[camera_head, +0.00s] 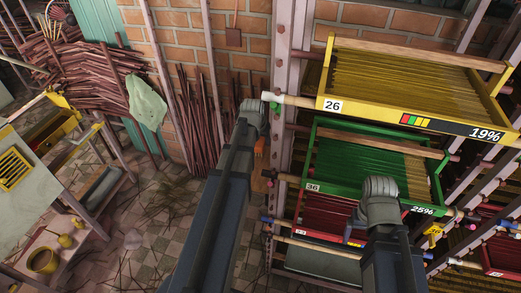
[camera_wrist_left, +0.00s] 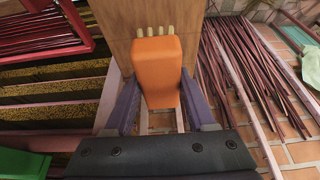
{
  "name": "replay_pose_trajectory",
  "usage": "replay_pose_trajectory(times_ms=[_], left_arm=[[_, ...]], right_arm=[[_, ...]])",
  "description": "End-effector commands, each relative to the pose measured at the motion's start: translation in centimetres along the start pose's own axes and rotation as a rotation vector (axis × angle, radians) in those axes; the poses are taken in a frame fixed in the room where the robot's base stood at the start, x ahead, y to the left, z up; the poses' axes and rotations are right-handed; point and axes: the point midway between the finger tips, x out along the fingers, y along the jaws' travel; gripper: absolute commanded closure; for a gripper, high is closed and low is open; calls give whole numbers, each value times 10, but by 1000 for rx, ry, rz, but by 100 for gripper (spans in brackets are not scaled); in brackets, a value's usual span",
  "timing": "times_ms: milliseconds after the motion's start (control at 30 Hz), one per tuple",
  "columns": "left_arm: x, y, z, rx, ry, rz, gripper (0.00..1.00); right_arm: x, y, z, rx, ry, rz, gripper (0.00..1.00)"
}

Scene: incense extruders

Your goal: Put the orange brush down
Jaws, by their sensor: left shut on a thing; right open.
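The orange brush (camera_wrist_left: 160,70) is between the two fingers of my left gripper (camera_wrist_left: 158,78) in the left wrist view, with pale stubs at its far end. The gripper is shut on it. In the head view only part of the orange brush (camera_head: 260,152) shows, beside my left wrist, near the rack's upright post; the fingers are mostly hidden there. A brown wooden board lies behind the brush in the wrist view (camera_wrist_left: 150,22). My right arm reaches up in front of the green tray; my right gripper (camera_head: 380,190) is open, its fingertips largely hidden.
The rack holds a yellow tray (camera_head: 333,104) marked 26, a green tray (camera_head: 313,186) marked 36 and a red tray (camera_head: 313,232) below. Reddish sticks (camera_head: 200,130) lean on the brick wall. A table (camera_head: 40,215) with yellow pots stands at left. Open floor lies between.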

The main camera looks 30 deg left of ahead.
Motion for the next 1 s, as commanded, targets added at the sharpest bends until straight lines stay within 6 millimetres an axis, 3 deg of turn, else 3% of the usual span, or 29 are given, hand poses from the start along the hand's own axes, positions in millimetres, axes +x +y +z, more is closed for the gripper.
replay_pose_trajectory(times_ms=[300,667,700,933,1000], left_arm=[[34,0,14,0,0,0,100],[35,0,14,0,0,0,100],[35,0,15,0,0,0,43],[34,0,14,0,0,0,17],[34,0,14,0,0,0,14]], right_arm=[[37,-4,-2,0,0,0,14],[37,-4,-2,0,0,0,14],[38,-4,-2,0,0,0,14],[37,-4,-2,0,0,0,14],[37,-4,-2,0,0,0,14]])
